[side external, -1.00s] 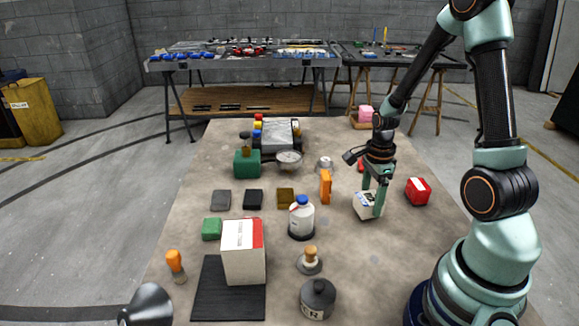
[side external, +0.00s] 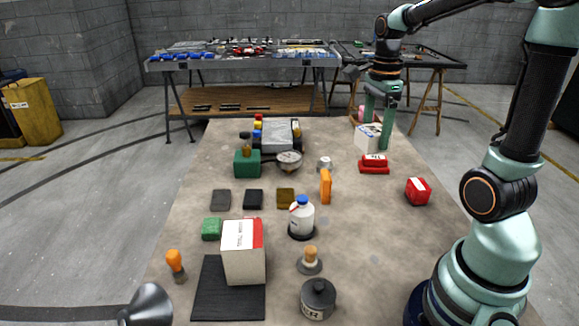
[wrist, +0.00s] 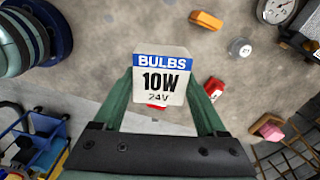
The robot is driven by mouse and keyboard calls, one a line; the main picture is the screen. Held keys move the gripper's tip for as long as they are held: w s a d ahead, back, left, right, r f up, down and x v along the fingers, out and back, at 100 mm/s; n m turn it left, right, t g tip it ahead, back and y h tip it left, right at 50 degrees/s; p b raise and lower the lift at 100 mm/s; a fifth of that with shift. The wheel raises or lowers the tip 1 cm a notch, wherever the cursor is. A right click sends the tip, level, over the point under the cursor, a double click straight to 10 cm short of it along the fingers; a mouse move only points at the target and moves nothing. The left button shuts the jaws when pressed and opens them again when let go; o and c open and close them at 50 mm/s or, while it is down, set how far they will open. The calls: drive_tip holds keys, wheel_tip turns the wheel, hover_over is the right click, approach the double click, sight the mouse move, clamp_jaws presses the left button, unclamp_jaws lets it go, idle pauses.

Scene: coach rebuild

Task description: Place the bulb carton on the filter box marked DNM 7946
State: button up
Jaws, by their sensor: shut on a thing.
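The bulb carton (side external: 368,138) is a small white box. In the wrist view the carton (wrist: 161,80) shows a blue band reading BULBS, with 10W and 24V below. My gripper (side external: 376,140) is shut on it and holds it near the table's far right end, apparently above the surface. A large white box with a red side (side external: 243,255) stands on a black mat at the near left. Red boxes with white labels lie at the right (side external: 418,191) and below the carton in the side view (side external: 374,164). I cannot read DNM 7946 on any box.
An orange block (side external: 326,186), a white bottle (side external: 301,217) and dark flat blocks (side external: 253,199) occupy the middle. A green box (side external: 247,164) and a toy-like vehicle (side external: 282,133) stand farther back. The right side of the table is mostly clear.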

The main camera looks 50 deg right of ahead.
drive_tip(key=w+a+r+n, duration=0.4)
drive_tip(key=w+a+n, duration=0.15)
drive_tip(key=a, duration=0.25)
wheel_tip(320, 180, up, 7)
drive_tip(key=n, duration=0.9)
hover_over(243, 231)
wheel_tip(243, 231, down, 20)
drive_tip(key=shift+f, duration=0.1)
drive_tip(key=o, duration=1.3)
